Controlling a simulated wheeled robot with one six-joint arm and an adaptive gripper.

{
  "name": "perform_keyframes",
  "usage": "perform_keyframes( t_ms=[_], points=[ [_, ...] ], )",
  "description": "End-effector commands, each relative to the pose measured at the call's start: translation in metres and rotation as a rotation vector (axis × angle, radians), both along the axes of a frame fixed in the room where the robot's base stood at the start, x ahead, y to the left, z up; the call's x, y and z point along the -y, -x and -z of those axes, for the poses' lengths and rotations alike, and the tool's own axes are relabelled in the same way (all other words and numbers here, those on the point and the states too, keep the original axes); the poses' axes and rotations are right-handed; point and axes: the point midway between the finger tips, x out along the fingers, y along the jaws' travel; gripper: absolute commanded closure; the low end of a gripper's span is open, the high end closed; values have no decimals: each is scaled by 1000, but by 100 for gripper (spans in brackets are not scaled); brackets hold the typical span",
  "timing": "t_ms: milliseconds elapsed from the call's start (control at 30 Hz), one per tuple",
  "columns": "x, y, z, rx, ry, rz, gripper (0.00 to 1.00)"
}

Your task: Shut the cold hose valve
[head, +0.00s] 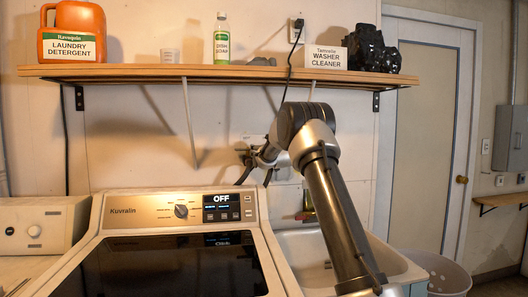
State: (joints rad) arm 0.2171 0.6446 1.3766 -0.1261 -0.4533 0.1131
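My arm rises in front of the utility sink and bends over at the top toward the wall. My gripper (256,160) is at the wall behind the washer's right end, partly hidden by my arm. It is small and dark here, and I cannot tell whether its fingers are open or shut. A pale wall fitting (250,138) shows just above it. Dark, hose-like shapes run down behind the washer near it, hard to separate from the fingers. The cold hose valve cannot be made out clearly; my gripper and arm cover that area.
A washer (180,212) with its display reading OFF stands below. The sink (300,245) is to its right. A wooden shelf (220,73) above holds laundry detergent (73,32), dish soap (222,40) and a washer cleaner box (326,57). A black cord hangs down past the shelf.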

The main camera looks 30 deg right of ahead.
Motion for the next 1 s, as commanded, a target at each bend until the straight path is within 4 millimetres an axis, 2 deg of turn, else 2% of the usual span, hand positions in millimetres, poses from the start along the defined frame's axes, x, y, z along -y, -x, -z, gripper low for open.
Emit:
perform_keyframes(
  t_ms=[33,233,267,1000],
  points=[
    [0,0,0,0,0,0,18],
    [0,0,0,0,0,0,54],
    [0,0,0,0,0,0,56],
    [0,-3,-1,2,0,138,56]
  ],
)
